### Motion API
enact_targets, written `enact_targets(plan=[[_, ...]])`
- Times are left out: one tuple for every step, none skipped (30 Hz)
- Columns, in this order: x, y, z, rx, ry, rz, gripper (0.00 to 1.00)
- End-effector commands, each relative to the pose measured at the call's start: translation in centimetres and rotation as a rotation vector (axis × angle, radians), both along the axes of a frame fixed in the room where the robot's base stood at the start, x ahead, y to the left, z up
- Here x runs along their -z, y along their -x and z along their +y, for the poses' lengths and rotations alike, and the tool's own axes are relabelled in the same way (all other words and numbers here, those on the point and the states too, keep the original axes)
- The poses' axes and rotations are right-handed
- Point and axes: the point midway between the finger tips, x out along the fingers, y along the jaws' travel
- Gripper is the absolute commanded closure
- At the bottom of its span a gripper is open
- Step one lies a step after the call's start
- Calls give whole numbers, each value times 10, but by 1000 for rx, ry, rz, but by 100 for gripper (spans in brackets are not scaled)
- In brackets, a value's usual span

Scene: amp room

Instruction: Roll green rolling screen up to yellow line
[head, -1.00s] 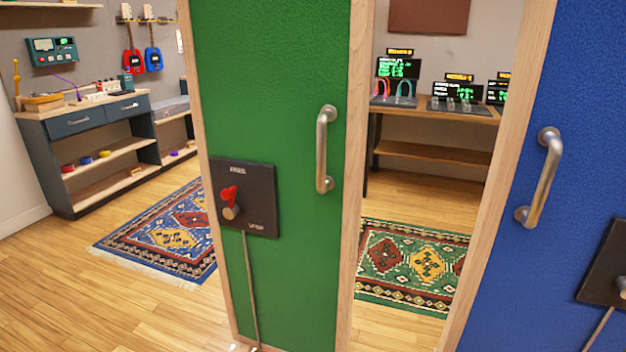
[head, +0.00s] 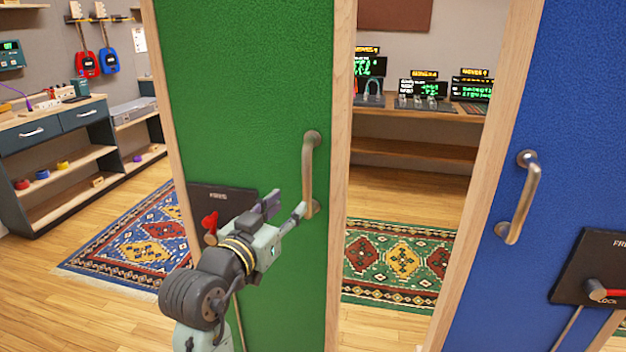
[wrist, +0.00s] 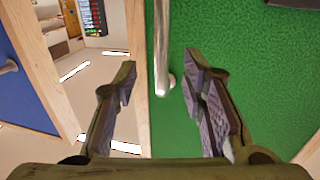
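The green screen (head: 250,90) is a tall panel in a light wooden frame. Its vertical metal bar handle (head: 309,175) is near the right edge. A dark plate (head: 222,197) labelled FREE carries a red-tipped lever (head: 210,222), pointing up; my arm partly covers the plate. My gripper (head: 285,207) is by the handle's lower end. In the wrist view my gripper (wrist: 160,75) is open, with the handle (wrist: 161,45) in line with the gap between its fingers; I cannot tell whether they touch. I see no yellow line.
A blue panel (head: 575,110) with its own handle (head: 519,198) and red lever (head: 603,292) stands at the right. An open gap separates the panels. Behind are a patterned rug (head: 400,262), a bench with displays (head: 410,110) and a blue rug (head: 130,238). Wooden floor lies at the left.

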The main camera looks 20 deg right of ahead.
Motion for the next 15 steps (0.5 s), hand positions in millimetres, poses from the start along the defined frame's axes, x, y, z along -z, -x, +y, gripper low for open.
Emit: enact_targets(plan=[[-1,-4,-4,2,0,3,62],[-1,-7,-7,1,-1,4,62],[-2,-11,-11,1,0,3,62],[-2,-14,-15,1,1,2,62],[-2,-18,-19,0,-1,3,62],[-3,-24,-24,0,0,1,62],[-3,-28,-29,0,-1,2,62],[-3,-33,-33,-1,-1,1,62],[-3,-38,-38,-1,-1,2,62],[-3,-42,-42,-2,0,1,62],[-3,-47,-45,-3,1,2,62],[-3,-51,-51,-2,0,1,62],[-2,-54,-54,-2,0,1,62],[-2,-57,-57,-3,-1,1,62],[-2,-61,-60,-4,0,0,62]])
